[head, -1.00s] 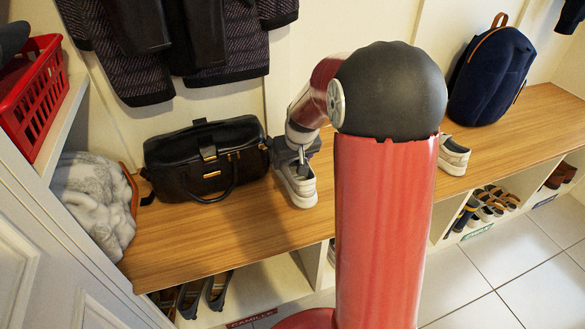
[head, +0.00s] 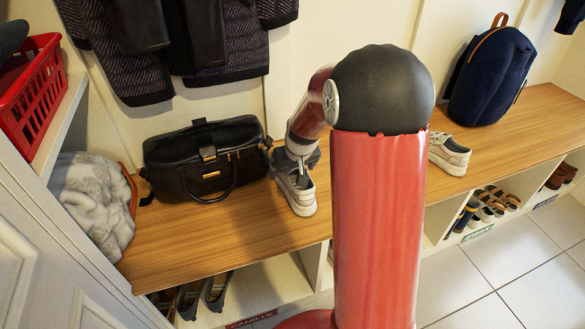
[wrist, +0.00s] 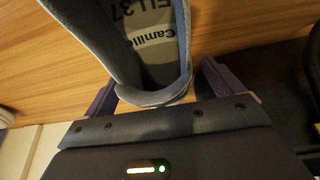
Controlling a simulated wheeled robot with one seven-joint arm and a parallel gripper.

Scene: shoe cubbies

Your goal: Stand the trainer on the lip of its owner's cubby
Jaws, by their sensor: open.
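A light-coloured trainer (head: 302,201) sits on the wooden bench top, its toe towards the front edge. In the wrist view, its insole (wrist: 158,50) reads "Camille" and a size ending in 37. My gripper (wrist: 158,88) is open, with one finger on each side of the trainer's heel. In the head view, my gripper (head: 301,158) is at the trainer's rear; its fingers are partly hidden. A red label (head: 248,322), apparently reading Camille, is on the lower edge of the left cubby (head: 265,285). A similar trainer (head: 450,154) stands farther right on the bench.
A black handbag (head: 205,165) stands on the bench left of the trainer. A navy backpack (head: 490,75) stands at the right. Dark shoes (head: 215,290) occupy the left cubby's left part. Bare bench top (head: 210,235) lies in front of the handbag.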

